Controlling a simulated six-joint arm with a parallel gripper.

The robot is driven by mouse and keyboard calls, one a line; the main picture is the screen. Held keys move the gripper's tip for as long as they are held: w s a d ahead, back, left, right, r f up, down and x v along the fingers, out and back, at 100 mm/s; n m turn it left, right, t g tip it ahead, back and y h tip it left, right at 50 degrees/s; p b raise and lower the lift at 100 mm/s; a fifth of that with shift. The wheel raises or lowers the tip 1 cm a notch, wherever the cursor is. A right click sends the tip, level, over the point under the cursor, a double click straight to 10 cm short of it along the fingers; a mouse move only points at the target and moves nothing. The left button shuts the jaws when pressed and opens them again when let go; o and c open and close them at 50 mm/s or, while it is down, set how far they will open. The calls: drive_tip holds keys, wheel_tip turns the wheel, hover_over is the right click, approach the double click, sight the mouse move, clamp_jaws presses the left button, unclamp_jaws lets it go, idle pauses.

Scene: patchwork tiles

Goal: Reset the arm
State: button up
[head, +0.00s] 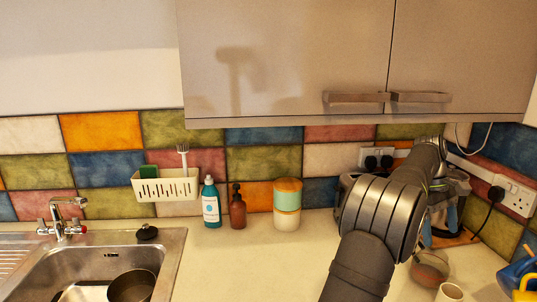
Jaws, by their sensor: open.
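My arm (378,225) rises from the bottom of the head view, right of the middle, and reaches up and away over the counter (310,265). Its far part (428,165) is in front of the toaster area by the right corner. The fingers of my gripper cannot be made out; the arm's own links seem to hide them. Nothing held shows.
A toaster (347,187) stands partly behind my arm. A brown bowl-like thing (430,268) and a cream mug (449,292) are close at its right. Cabinets (290,60) hang above.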

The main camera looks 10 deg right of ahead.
drive_tip(key=w+a+f+m+y, duration=0.1)
drive_tip(key=a+m+y, duration=0.2)
drive_tip(key=a+m, duration=0.6)
drive_tip(key=s+d+r+n+t+h, duration=0.1)
drive_tip(key=s+d+r+n+h, duration=0.15)
drive_tip(key=d+n, duration=0.5)
drive_tip(key=s+d+r+n+t+h, duration=0.1)
drive_tip(key=s+d+n+t+h, duration=0.15)
drive_tip(key=d+n, duration=0.55)
drive_tip(key=s+d+r+n+h, duration=0.1)
drive_tip(key=s+d+r+n, duration=0.15)
drive_tip(key=d+n, duration=0.55)
drive_tip(key=shift+m+t, duration=0.25)
drive_tip(key=shift+m, duration=0.3)
drive_tip(key=s, duration=0.3)
drive_tip(key=s+d+f, duration=0.1)
drive_tip(key=s, duration=0.5)
drive_tip(key=shift+s+d+f, duration=0.15)
drive_tip(key=shift+s+f, duration=0.2)
drive_tip(key=shift+f, duration=0.05)
drive_tip(key=shift+s+f, duration=0.1)
drive_tip(key=shift+f, duration=0.25)
drive_tip(key=shift+r, duration=0.1)
